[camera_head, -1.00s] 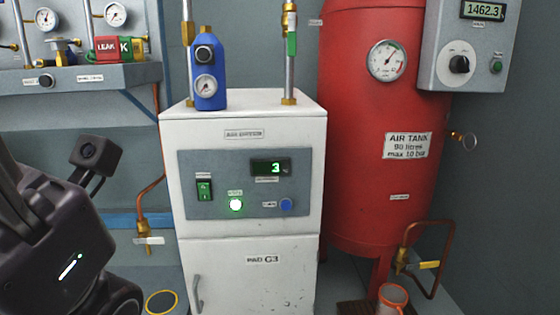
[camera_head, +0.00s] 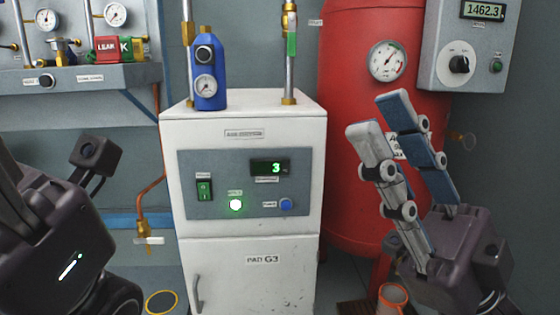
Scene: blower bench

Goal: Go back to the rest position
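My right gripper (camera_head: 380,115) is raised at the right, in front of the red air tank. Its two blue-grey fingers point up and to the left. They stand apart with a gap and nothing between them. My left arm is at the left edge with its dark housing and small camera in view. Its fingers do not show.
The white air dryer cabinet (camera_head: 285,225) stands in the middle, with a blue filter unit (camera_head: 211,85) on top. The red air tank (camera_head: 350,200) is behind my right gripper. A gauge shelf (camera_head: 110,76) is upper left. An orange-rimmed cup (camera_head: 392,299) stands low, near the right arm.

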